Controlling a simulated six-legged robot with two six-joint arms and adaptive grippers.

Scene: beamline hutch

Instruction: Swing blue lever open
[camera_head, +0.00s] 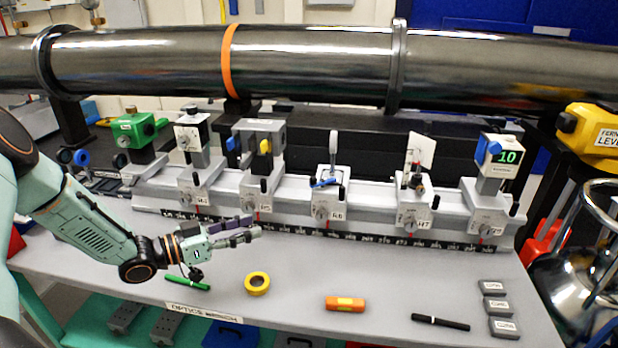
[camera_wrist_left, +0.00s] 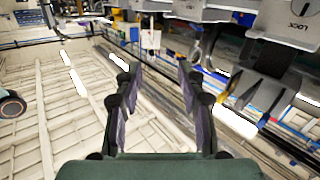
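A small blue lever (camera_head: 324,183) lies across the front of the carriage marked R6 on the rail, below an upright grey post. The R5 carriage to its left has a blue lever or knob (camera_head: 233,145) and a yellow one (camera_head: 265,146) on its grey head. I cannot tell from the frames which blue part the task names. My left gripper (camera_head: 254,226) is in front of the rail, below and left of R6, apart from both blue parts. Its fingers are spread with nothing between them, as the left wrist view (camera_wrist_left: 161,70) shows. My right gripper is out of view.
The rail (camera_head: 370,215) bears several carriages. A green pen (camera_head: 187,283), yellow tape roll (camera_head: 257,283), orange block (camera_head: 345,304), black marker (camera_head: 440,323) and grey blocks (camera_head: 503,327) lie on the bench. A dark pipe (camera_head: 310,55) runs above. The bench front between items is clear.

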